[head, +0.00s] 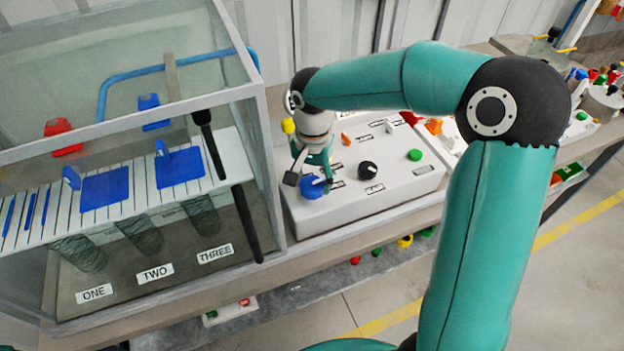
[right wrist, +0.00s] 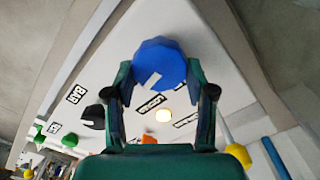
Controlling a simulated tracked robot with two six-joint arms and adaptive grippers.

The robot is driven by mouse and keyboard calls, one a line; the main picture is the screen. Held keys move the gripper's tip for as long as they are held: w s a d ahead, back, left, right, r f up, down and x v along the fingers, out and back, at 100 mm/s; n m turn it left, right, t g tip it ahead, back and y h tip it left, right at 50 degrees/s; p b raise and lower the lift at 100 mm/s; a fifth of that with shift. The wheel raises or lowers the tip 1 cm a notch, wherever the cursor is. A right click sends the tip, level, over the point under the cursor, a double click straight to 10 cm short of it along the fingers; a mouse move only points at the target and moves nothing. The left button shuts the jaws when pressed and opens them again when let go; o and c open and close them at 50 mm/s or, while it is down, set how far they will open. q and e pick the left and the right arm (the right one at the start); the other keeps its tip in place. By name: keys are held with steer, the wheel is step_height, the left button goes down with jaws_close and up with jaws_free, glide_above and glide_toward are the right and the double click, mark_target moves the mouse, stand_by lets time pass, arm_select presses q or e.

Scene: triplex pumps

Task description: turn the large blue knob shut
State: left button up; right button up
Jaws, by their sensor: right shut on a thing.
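The large blue knob (head: 312,187) sits at the left front corner of the white control panel (head: 390,200). In the right wrist view the blue knob (right wrist: 160,64) lies between my right gripper's fingertips, with a pale pointer mark on its face. My right gripper (head: 308,178) reaches down to the knob from above and is shut on it. In the right wrist view both fingers of the right gripper (right wrist: 160,80) touch the knob's sides. My left gripper is not in view.
A glass tank (head: 160,270) labelled ONE, TWO, THREE stands close on the left. The panel also bears a black knob (head: 368,171), a green button (head: 415,155) and an orange switch (head: 346,139). A yellow part (head: 288,125) is behind the gripper.

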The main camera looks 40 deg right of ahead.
steer(key=n, duration=0.4)
steer(key=shift+w+a, duration=0.1)
steer(key=shift+w, duration=0.1)
steer(key=n, duration=0.4)
steer(key=shift+b, duration=0.3)
steer(key=n, duration=0.4)
steer(key=shift+a, duration=0.15)
steer(key=shift+r+n, duration=0.1)
steer(key=shift+n, duration=1.8)
steer(key=o, duration=1.2)
steer(key=shift+c, duration=0.2)
